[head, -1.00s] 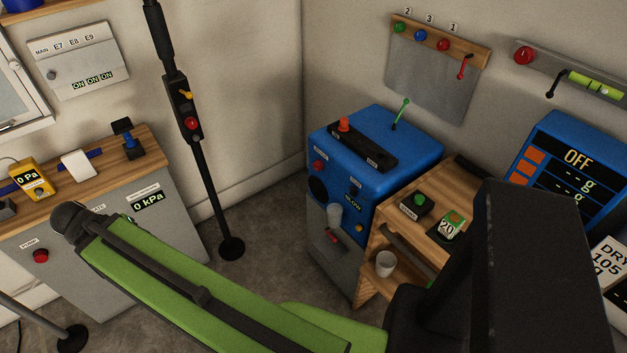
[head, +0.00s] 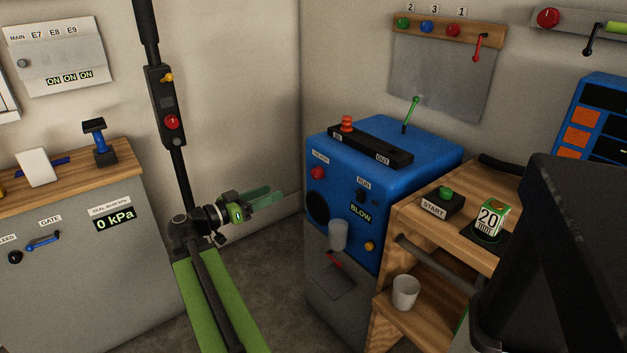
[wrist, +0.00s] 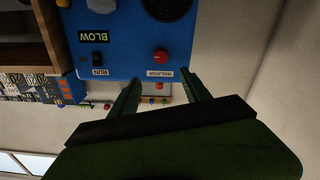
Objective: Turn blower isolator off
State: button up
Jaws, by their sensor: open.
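The blower is a blue box (head: 350,205) on a grey base right of the middle in the head view. Its isolator is a red knob (head: 317,172) at the upper left of the front face, with a small label above it. The wrist view, upside down, shows the same red knob (wrist: 160,56) beside its label, between my two finger lines. My gripper (head: 278,195) is left of the blower in the head view, its green fingers pointing right toward it. The fingers are open and empty, apart from the knob. The wrist view also shows the open gripper (wrist: 160,76).
On the blower, a RUN switch (head: 361,196) sits above a display reading BLOW (head: 360,213). A black pole (head: 178,165) stands close behind my arm. A wooden shelf unit (head: 415,225) with a cup (head: 405,292) stands right of the blower. A grey cabinet (head: 60,270) is at left.

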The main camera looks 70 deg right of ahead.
aim_at(314, 175)
jog(key=x, duration=1.6)
jog(key=shift+w, duration=0.1)
jog(key=shift+c, duration=0.2)
